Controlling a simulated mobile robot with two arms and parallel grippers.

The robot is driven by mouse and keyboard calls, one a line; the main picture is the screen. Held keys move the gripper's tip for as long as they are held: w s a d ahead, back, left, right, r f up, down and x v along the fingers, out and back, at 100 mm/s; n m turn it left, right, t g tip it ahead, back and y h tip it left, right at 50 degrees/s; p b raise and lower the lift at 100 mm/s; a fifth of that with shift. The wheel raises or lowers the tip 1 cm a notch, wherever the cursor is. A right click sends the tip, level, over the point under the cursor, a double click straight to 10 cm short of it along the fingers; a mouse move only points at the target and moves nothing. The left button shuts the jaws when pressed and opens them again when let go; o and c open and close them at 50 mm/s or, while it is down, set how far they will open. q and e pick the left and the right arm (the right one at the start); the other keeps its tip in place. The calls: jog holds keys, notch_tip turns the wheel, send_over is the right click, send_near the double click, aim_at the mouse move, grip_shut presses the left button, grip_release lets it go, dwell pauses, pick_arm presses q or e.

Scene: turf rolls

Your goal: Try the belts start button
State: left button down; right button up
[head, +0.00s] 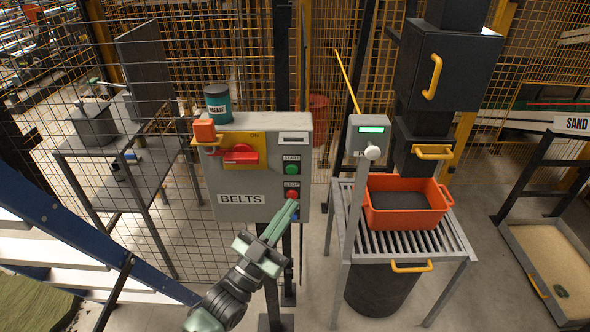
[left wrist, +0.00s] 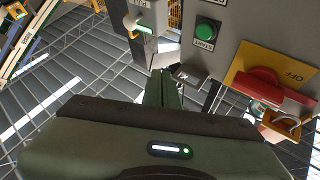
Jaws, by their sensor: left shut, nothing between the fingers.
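The grey belts control box (head: 222,182) stands on a post in the middle of the head view. Its green start button (head: 291,169) sits above the red stop button (head: 292,194). The start button also shows in the left wrist view (left wrist: 208,30). A red switch handle (head: 240,157) lies horizontal on a yellow plate, with an orange padlock (head: 204,131) at its left; I cannot tell whether it locks the handle. My left gripper (head: 290,207) is shut and empty, its fingertips at or just below the stop button. In the left wrist view the stop button is hidden. My right gripper is out of view.
A grease can (head: 217,103) stands on the box. To the right, a post with a white knob and small display (head: 371,138) stands by a slatted table (head: 447,240) holding an orange crate (head: 437,197). Mesh fence (head: 60,60) lies behind. A blue beam (head: 80,235) crosses the lower left.

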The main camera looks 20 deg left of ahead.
pick_arm(q)
jog(key=b, duration=0.4)
send_near(292, 169)
jog(key=shift+w+d+r, duration=1.7)
jog(key=shift+w+d, duration=0.15)
jog(key=shift+w, duration=0.1)
dwell(0.5)
jog(key=shift+w+a+b, duration=0.1)
jog(key=shift+w+b, duration=0.2)
